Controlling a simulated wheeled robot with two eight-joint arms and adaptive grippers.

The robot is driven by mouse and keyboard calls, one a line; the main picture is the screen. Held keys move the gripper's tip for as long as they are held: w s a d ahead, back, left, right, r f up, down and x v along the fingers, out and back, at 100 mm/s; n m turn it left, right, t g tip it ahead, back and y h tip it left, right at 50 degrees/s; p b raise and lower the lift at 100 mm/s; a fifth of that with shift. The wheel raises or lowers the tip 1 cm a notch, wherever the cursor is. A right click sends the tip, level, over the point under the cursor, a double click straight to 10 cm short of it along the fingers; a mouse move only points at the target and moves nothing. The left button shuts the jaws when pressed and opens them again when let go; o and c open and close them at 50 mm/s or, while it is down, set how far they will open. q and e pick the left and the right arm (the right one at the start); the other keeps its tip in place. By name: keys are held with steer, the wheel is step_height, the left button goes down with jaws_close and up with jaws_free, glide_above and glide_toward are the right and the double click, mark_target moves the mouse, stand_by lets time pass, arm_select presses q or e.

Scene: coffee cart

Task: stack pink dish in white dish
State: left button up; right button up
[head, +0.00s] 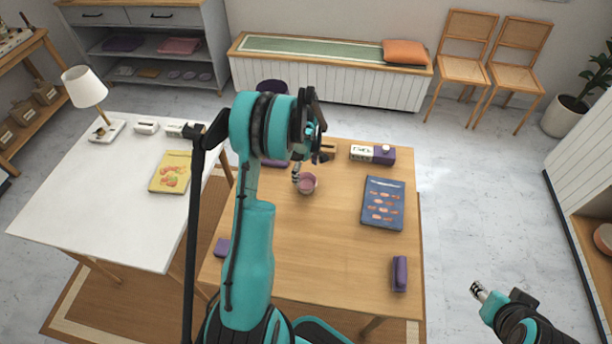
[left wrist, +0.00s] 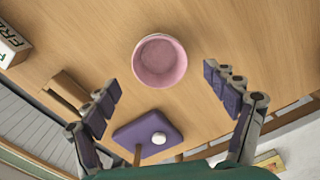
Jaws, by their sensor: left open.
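The pink dish (head: 307,184) is a small round bowl, upright on the wooden table (head: 330,240). It also shows in the left wrist view (left wrist: 160,62), empty and just beyond the fingertips. My left gripper (head: 311,165) is above the table beside the dish. In the left wrist view my left gripper (left wrist: 162,82) has its fingers wide apart with nothing between the pads. My right gripper (head: 479,291) is at the lower right, away from the table, and its jaw state is unclear. I cannot make out a white dish in either view.
A blue book (head: 382,203) and a purple box (head: 373,154) with a white label lie on the table's right side. A purple block (head: 399,274) is near the front right. A white table (head: 110,200) with a lamp stands left. The table's middle front is clear.

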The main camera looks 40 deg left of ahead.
arm_select(q)
steer(key=s+d+r+m+t+p, duration=0.1)
steer(key=s+d+r+m, duration=0.4)
steer(key=r, duration=0.6)
steer(key=d+r+m+t+p, duration=0.1)
steer(key=d+r+m+t, duration=0.15)
steer(key=d+r, duration=0.6)
steer(key=s+d+r+m+t, duration=0.3)
steer(key=s+d+r+m, duration=0.2)
steer(key=s+d+m, duration=0.4)
steer(key=s+m, duration=0.2)
steer(key=s, duration=0.2)
steer(key=shift+s+d+t, duration=0.25)
steer(key=shift+d+t, duration=0.05)
steer(key=shift+t, duration=0.05)
step_height(320, 180, down, 5)
steer(key=b, duration=0.5)
steer(key=shift+f+b, duration=0.15)
steer(key=shift+b, duration=0.25)
